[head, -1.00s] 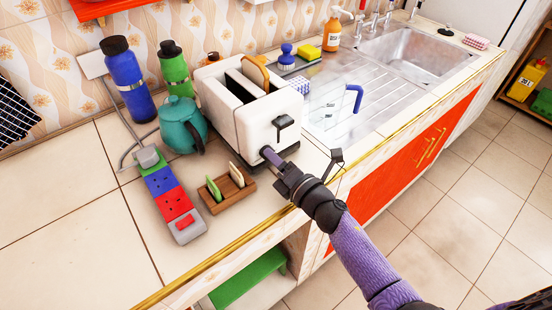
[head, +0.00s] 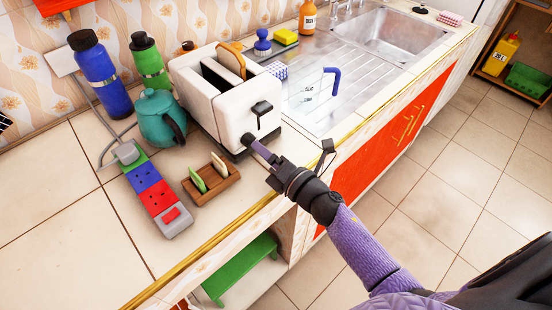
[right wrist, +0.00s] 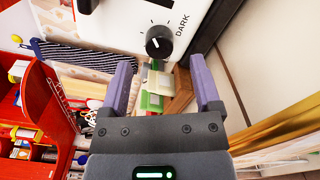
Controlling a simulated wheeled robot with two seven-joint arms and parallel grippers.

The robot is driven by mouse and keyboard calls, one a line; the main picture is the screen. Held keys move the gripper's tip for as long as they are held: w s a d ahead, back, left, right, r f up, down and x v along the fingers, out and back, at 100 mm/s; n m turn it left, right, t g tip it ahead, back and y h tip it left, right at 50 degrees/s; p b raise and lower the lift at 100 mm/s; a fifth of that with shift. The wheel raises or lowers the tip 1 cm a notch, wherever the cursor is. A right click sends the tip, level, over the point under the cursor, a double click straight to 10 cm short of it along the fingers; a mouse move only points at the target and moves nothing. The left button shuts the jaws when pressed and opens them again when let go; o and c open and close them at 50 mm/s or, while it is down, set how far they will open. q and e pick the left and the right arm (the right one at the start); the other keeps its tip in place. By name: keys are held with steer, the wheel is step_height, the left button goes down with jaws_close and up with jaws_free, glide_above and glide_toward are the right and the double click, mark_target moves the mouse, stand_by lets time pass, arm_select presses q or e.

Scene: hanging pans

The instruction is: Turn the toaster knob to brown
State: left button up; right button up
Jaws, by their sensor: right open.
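The white toaster (head: 222,117) stands on the counter with bread in its slot and a black lever on its front end. In the right wrist view, its round black knob (right wrist: 159,42) has a white mark, tick marks around it and the word DARK to its right. My right gripper (right wrist: 160,66) is open, with its two purple fingers to either side of the knob's line and the knob just beyond the tips. In the head view, the right gripper (head: 256,146) is at the toaster's lower front, and the knob is mostly hidden there. My left gripper is out of view.
A wooden rack (head: 211,185) with small slices and a power strip (head: 152,192) lie left of the gripper. A teal teapot (head: 158,120) stands close to the toaster. A clear measuring jug (head: 308,95) is to the right.

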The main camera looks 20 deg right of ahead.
steer(key=v, duration=0.7)
steer(key=s+d+f+m+g+h, duration=0.1)
steer(key=s+f+m+g+h, duration=0.15)
steer(key=s+f+m, duration=0.45)
steer(key=s+f+m+g+h, duration=0.2)
steer(key=s+f+m+g, duration=0.15)
steer(key=f, duration=0.65)
steer(key=s+d+f+m+g+h, duration=0.1)
steer(key=s+f+m+g+h, duration=0.15)
steer(key=s+f+m, duration=0.45)
steer(key=s+f+m+g, duration=0.3)
steer(key=s+f+g, duration=0.1)
steer(key=s, duration=0.4)
steer(key=s+f+m+g, duration=0.4)
steer(key=s, duration=0.4)
steer(key=shift+s+a+f+y, duration=0.2)
steer(key=shift+a+f+y, duration=0.1)
steer(key=shift+a, duration=0.1)
